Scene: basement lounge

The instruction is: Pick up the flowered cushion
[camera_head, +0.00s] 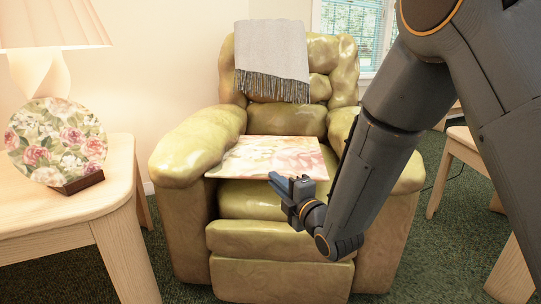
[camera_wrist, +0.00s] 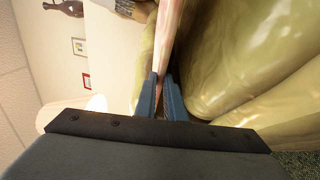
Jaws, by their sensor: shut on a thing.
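The flowered cushion (camera_head: 268,156) is a flat, pale square with pink and yellow blooms. In the head view it lies level between the armrests of the green armchair (camera_head: 240,240); I cannot tell whether it touches the seat. My gripper (camera_head: 278,181) is at its front edge. In the wrist view the cushion (camera_wrist: 167,38) shows edge-on as a thin pinkish strip running between the blue fingers of my gripper (camera_wrist: 161,92), which are shut on it. My forearm hides part of the chair's right armrest.
A grey fringed throw (camera_head: 272,62) hangs over the chair back. At left, a wooden side table (camera_head: 60,222) carries a lamp (camera_head: 50,30) and a round floral plate (camera_head: 57,143) on a dark stand. Another wooden table (camera_head: 462,160) stands at right. Green carpet (camera_head: 185,290) shows around the chair.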

